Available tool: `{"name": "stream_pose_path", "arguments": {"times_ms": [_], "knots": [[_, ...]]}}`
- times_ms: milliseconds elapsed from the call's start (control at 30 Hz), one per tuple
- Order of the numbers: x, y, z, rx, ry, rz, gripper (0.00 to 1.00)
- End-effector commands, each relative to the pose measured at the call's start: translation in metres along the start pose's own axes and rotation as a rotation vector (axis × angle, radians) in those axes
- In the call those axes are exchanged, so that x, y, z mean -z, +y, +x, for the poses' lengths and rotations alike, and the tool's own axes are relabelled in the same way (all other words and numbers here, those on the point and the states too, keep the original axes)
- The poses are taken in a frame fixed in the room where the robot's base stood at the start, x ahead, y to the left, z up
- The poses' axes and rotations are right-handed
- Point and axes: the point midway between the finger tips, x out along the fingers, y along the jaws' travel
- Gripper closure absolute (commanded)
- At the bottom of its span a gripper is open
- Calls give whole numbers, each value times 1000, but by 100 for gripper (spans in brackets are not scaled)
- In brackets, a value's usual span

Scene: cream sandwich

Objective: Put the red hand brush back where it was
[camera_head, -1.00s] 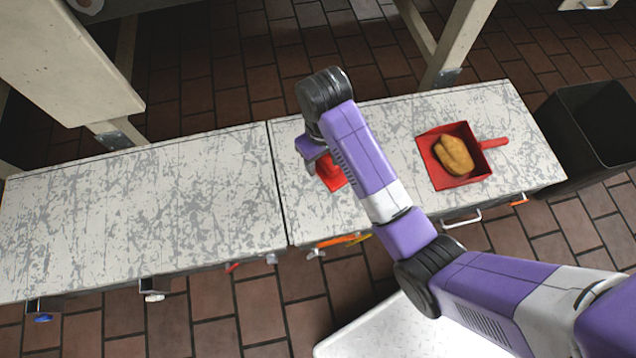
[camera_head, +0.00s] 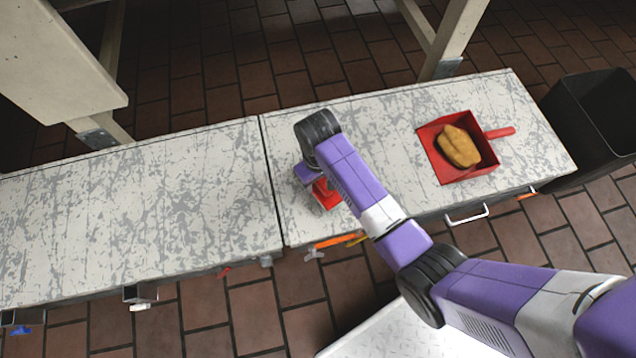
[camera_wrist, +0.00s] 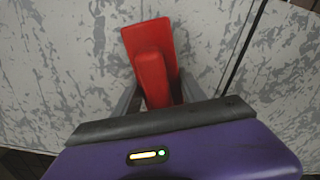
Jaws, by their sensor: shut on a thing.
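The red hand brush (camera_head: 327,197) is at my gripper (camera_head: 308,174), over the left part of the right-hand table section, near the front edge. My arm covers part of it. In the wrist view the red brush (camera_wrist: 150,50) lies between the two grey fingers of my gripper (camera_wrist: 158,92), which are shut on it. Its wide red block points away from the palm. I cannot tell whether the brush touches the tabletop.
A red dustpan (camera_head: 449,177) with a tan lump (camera_head: 459,147) in it lies on the right of the speckled table (camera_head: 380,125). A black bin (camera_head: 565,125) stands beyond the right end. Orange and other handles (camera_head: 330,243) hang along the front edge. The left section is bare.

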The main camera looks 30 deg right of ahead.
Motion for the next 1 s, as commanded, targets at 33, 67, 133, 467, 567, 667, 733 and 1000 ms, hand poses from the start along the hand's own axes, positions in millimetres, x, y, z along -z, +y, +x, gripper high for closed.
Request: {"name": "stream_pose_path", "arguments": {"times_ms": [33,67,133,467,567,667,733,1000], "knots": [[1,0,4,0,2,0,95],[1,0,4,0,3,0,95],[1,0,3,0,3,0,95],[0,0,6,0,1,0,39],[0,0,6,0,1,0,29],[0,0,6,0,1,0,29],[0,0,6,0,1,0,29],[1,0,-12,0,2,0,29]]}}
